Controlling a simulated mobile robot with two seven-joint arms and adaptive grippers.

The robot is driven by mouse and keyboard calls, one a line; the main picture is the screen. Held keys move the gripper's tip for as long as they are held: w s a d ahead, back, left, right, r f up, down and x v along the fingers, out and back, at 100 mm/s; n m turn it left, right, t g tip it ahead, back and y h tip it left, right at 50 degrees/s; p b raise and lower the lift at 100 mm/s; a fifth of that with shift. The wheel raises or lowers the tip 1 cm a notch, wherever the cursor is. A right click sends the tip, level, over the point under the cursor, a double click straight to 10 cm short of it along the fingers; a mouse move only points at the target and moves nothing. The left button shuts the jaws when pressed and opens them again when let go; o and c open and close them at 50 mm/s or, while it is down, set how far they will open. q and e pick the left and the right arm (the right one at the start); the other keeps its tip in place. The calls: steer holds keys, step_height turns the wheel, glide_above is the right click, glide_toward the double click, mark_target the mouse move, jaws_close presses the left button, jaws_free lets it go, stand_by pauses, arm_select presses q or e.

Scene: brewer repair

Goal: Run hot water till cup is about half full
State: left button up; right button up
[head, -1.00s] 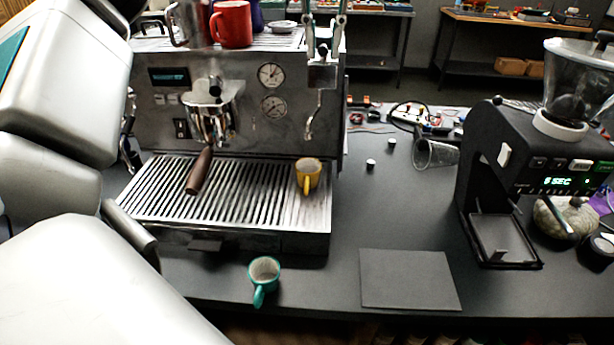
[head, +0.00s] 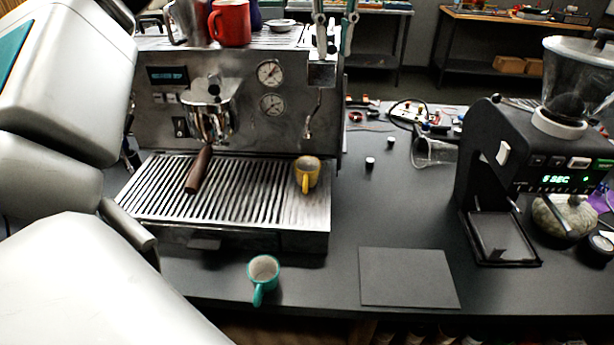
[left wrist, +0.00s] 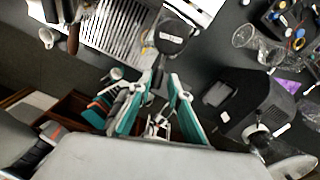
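A yellow cup (head: 307,174) stands upright on the right end of the drip tray (head: 240,196), below the thin steel spout (head: 308,122). I cannot make out its water level or any stream. My left gripper (head: 333,50) hangs at the machine's upper right, by a square metal block (head: 322,74) above the spout. Its two teal-and-grey fingers are apart, with no object visibly held. In the left wrist view the gripper (left wrist: 159,80) also shows spread fingers, with a dark labelled knob-like part (left wrist: 171,36) beyond the tips. My right gripper is out of view.
A teal cup (head: 263,270) stands near the counter edge. A brown-handled portafilter (head: 200,168) sits in the machine. A red mug (head: 230,24) is on top. A dark mat (head: 408,278) and a grinder (head: 500,160) are to the right. The counter between is mostly clear.

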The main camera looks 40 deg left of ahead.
arm_select(q)
steer(key=w+n, duration=0.1)
steer(key=n, duration=0.1)
steer(key=w+d+n, duration=0.1)
steer(key=n, duration=0.1)
steer(key=w+n, duration=0.1)
steer(key=n, duration=0.1)
steer(key=shift+w+d+n, duration=0.1)
steer(key=shift+d+n, duration=0.2)
stand_by(4.8)
steer(key=shift+s+a+m, duration=0.5)
steer(key=shift+s+m, duration=0.3)
steer(key=shift+m, duration=0.95)
steer(key=shift+s+a+m, duration=0.5)
steer(key=shift+s+m, duration=0.35)
steer(key=shift+m, duration=0.85)
steer(key=shift+s+a+m, duration=0.5)
steer(key=shift+s+m, duration=0.3)
steer(key=shift+m, duration=0.95)
steer(key=o, duration=0.4)
